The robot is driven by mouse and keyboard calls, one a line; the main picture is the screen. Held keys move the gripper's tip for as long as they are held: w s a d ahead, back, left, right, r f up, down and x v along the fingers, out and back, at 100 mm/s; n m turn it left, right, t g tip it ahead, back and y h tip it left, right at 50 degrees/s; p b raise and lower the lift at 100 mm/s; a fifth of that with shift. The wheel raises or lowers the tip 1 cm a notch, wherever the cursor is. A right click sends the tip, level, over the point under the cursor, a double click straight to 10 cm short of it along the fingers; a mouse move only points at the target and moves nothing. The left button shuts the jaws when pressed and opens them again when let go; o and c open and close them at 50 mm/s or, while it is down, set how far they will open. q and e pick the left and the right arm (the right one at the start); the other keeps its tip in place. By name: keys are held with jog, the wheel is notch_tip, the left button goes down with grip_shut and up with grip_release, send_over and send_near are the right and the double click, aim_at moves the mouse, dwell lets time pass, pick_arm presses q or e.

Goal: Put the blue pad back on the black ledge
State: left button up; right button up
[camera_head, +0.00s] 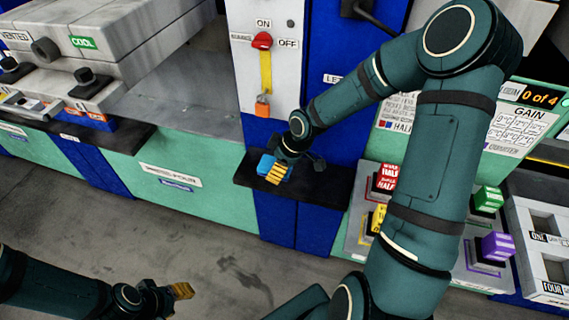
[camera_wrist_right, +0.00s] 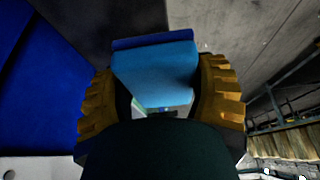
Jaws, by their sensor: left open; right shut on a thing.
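The blue pad (camera_head: 266,163) is held in my right gripper (camera_head: 277,174), over the left part of the black ledge (camera_head: 328,193) at the front of the blue column. In the right wrist view the blue pad (camera_wrist_right: 155,72) sits between the two yellow ribbed fingers of my right gripper (camera_wrist_right: 160,88). I cannot tell whether the pad touches the ledge. The gripper hides part of the pad in the head view. My left gripper (camera_head: 181,291) is open and empty, low over the floor at the lower left.
A white panel (camera_head: 241,73) with a red switch and an orange padlock (camera_head: 262,105) rises behind the ledge. A button panel with red, yellow, green and purple (camera_head: 496,246) blocks is to the right. A grey press (camera_head: 110,40) stands at the left. The floor in front is clear.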

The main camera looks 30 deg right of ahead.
jog(key=w+d, duration=0.3)
jog(key=d, duration=0.1)
jog(key=shift+w+d, duration=0.3)
jog(key=shift+w, duration=0.1)
jog(key=shift+a+f+b, duration=0.1)
jog(key=shift+f+b, duration=0.2)
jog(key=shift+f, duration=0.4)
notch_tip(320, 180, down, 5)
jog(key=shift+f+b, duration=0.15)
jog(key=shift+b, duration=0.75)
jog(key=shift+w+f, duration=0.1)
jog(key=shift+f, duration=0.15)
jog(key=shift+r, duration=0.1)
jog(key=o, duration=1.3)
